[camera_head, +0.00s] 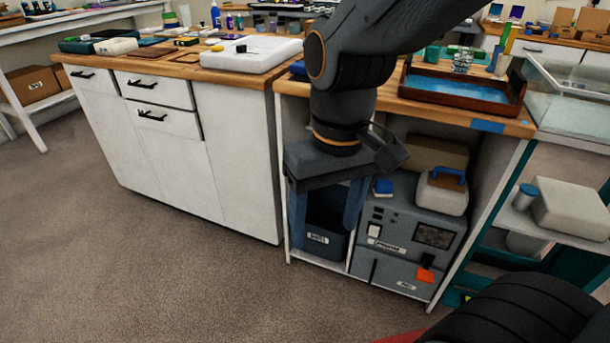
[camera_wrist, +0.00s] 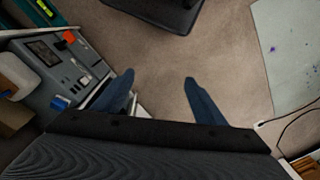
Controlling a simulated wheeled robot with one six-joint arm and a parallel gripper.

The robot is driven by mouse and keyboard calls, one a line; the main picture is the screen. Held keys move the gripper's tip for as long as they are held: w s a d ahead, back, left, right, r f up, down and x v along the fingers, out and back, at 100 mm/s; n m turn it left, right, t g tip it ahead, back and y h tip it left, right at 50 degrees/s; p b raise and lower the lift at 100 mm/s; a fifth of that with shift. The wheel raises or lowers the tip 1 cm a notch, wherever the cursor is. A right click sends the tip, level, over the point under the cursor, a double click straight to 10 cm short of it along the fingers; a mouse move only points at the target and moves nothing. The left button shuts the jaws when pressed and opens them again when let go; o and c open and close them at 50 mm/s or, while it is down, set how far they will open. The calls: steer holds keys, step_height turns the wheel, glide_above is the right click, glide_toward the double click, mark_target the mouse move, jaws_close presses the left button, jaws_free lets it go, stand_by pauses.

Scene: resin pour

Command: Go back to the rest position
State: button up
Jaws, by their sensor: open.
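My gripper (camera_head: 325,222) hangs pointing down in front of the open shelf under the wooden worktop in the head view. Its two blue fingers are spread apart with nothing between them. In the wrist view my gripper (camera_wrist: 160,88) also shows open and empty, with brown carpet beyond the fingers. Part of the shelf behind the gripper is hidden by the arm.
A grey machine (camera_head: 410,228) and a dark bin (camera_head: 318,238) sit in the shelf. White cabinets (camera_head: 235,150) stand to the left. A wooden tray (camera_head: 462,88) with a blue inside lies on the worktop. Carpet (camera_head: 150,260) at front left is clear.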

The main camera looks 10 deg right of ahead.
steer(key=d+r+m+p, duration=0.2)
steer(key=d+r+p, duration=0.7)
steer(key=p, duration=0.8)
steer(key=shift+m+h, duration=0.3)
steer(key=shift+m, duration=0.1)
